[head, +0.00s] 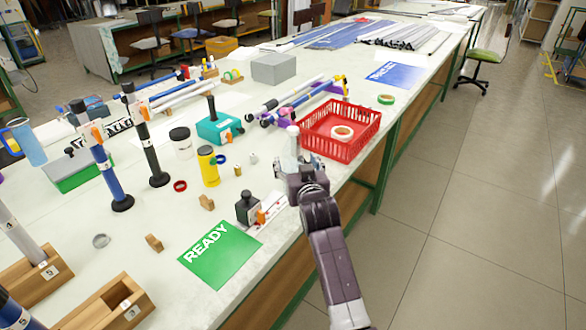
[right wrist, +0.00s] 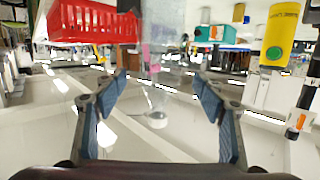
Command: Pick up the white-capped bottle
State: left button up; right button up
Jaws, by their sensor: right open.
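The white-capped bottle (head: 292,146) is clear and stands upright at the table's right edge, just left of a red basket. My right gripper (head: 288,172) is at the bottle's near side and partly hides its lower part. In the right wrist view, which looks upside down, the bottle (right wrist: 157,72) appears between the two spread fingers of my right gripper (right wrist: 161,82), its white cap toward the bottom. A gap shows on each side of it. How deep the bottle lies between the fingers is unclear. My left gripper is not in view.
The red basket (head: 357,147) holds a tape roll (head: 342,132). A yellow bottle (head: 208,166), small brass and metal parts, and a dark square bottle (head: 248,208) stand to the left. A green READY mat (head: 222,258) lies in front. Several rods lie beyond.

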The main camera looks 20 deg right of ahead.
jog(key=shift+x, duration=2.55)
jog(key=shift+s+f, duration=0.1)
jog(key=shift+c, duration=0.2)
jog(key=c, duration=1.3)
jog(key=shift+c, duration=0.9)
